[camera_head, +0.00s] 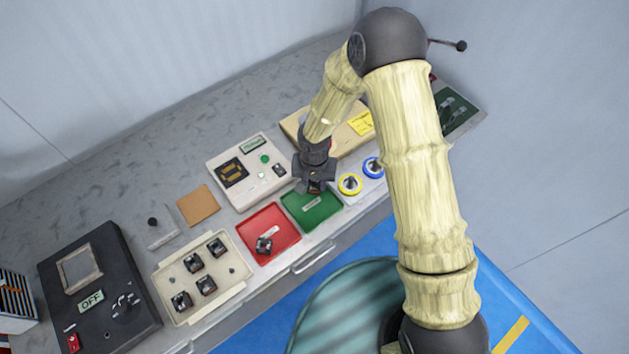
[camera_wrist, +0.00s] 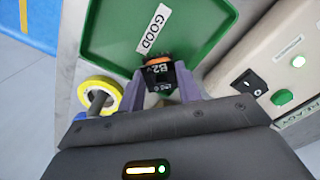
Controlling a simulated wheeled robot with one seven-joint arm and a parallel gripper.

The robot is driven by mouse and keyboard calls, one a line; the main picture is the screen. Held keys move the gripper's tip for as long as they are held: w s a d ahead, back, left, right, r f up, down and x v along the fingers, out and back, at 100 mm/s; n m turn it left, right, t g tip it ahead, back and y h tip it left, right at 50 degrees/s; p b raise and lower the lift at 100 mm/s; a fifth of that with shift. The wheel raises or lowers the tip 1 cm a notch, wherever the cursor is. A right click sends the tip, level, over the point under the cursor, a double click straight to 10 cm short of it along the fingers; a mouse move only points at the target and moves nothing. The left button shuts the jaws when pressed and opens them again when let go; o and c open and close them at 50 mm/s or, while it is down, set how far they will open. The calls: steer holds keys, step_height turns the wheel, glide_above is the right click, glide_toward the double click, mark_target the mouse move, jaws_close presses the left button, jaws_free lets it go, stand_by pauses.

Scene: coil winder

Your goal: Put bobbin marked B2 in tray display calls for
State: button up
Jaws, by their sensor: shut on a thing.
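My gripper (camera_head: 315,184) is shut on the bobbin marked B2 (camera_wrist: 158,74), a dark block with a copper-coloured winding; its fingers show in the wrist view (camera_wrist: 160,88). It holds the bobbin over the green tray (camera_head: 326,216), labelled GOOD in the wrist view (camera_wrist: 105,40). Whether the bobbin touches the tray floor I cannot tell. The red tray (camera_head: 284,222) lies left of the green one and holds another bobbin (camera_head: 264,246). The tester's dark display (camera_head: 232,173) has amber segments, too small to read surely. Its small green lamp (camera_head: 265,159) shows beside it.
A cream holder (camera_head: 222,292) with several bobbins stands left of the red tray. A black machine marked OFF (camera_head: 125,275) is at the far left. Yellow (camera_head: 349,184) and blue (camera_head: 373,167) rings lie close right of the green tray. A brown pad (camera_head: 198,206) lies behind.

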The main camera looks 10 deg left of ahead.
steer(key=shift+f, duration=0.1)
steer(key=shift+f, duration=0.15)
steer(key=o, duration=0.8)
steer(key=shift+c, duration=0.2)
steer(key=shift+r, duration=0.25)
step_height(320, 180, up, 12)
steer(key=shift+b, duration=0.4)
